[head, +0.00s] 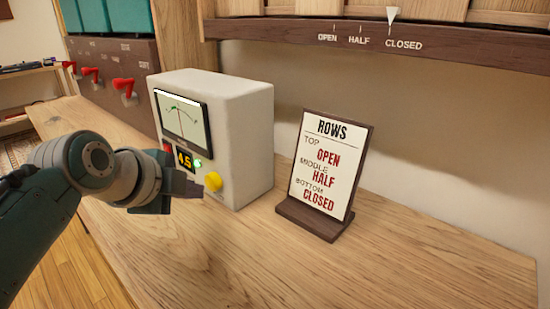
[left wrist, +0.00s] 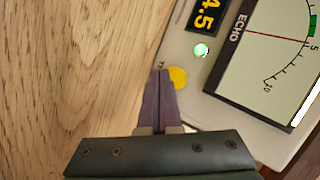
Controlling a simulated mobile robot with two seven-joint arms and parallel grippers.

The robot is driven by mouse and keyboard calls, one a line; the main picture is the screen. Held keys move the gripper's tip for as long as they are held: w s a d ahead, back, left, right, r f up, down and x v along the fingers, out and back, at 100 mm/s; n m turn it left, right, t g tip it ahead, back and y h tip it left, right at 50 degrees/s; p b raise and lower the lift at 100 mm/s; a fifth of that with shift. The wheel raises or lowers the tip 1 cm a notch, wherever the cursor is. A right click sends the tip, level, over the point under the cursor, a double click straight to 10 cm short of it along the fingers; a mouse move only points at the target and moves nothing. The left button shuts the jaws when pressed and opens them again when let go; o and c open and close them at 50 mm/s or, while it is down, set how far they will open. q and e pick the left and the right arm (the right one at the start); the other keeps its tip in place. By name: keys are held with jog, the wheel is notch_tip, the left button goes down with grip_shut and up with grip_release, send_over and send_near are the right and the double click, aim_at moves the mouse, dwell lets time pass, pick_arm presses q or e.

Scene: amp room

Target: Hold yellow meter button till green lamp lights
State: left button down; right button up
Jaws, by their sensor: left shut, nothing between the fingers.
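The meter is a cream box (head: 245,140) on the wooden counter. Its yellow button (head: 213,181) is low on the front; in the left wrist view the button (left wrist: 179,76) shows beside my fingertips, partly covered by them. The green lamp (head: 197,163) glows bright green; it also glows in the left wrist view (left wrist: 201,50). The orange display (head: 184,158) reads 4.5. My left gripper (head: 196,188) is shut and empty, its tips close to the button. I cannot tell whether they touch it. My right gripper is out of view.
A sign (head: 328,170) headed ROWS stands right of the meter, reading top open, middle half, bottom closed. Behind left is a dark panel with red levers (head: 124,87). A shelf edge with a white pointer (head: 392,14) at CLOSED runs above. The front right counter is clear.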

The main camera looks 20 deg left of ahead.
pick_arm(q)
jog(key=shift+s, duration=0.1)
jog(key=shift+s+a, duration=0.15)
jog(key=shift+s, duration=0.05)
jog(key=s+p, duration=0.1)
jog(key=s+a+p, duration=0.1)
jog(key=s, duration=0.1)
jog(key=shift+a, duration=0.15)
jog(key=shift+s+a+p, duration=0.2)
jog(key=shift+s+p, duration=0.2)
jog(key=shift+s, duration=0.25)
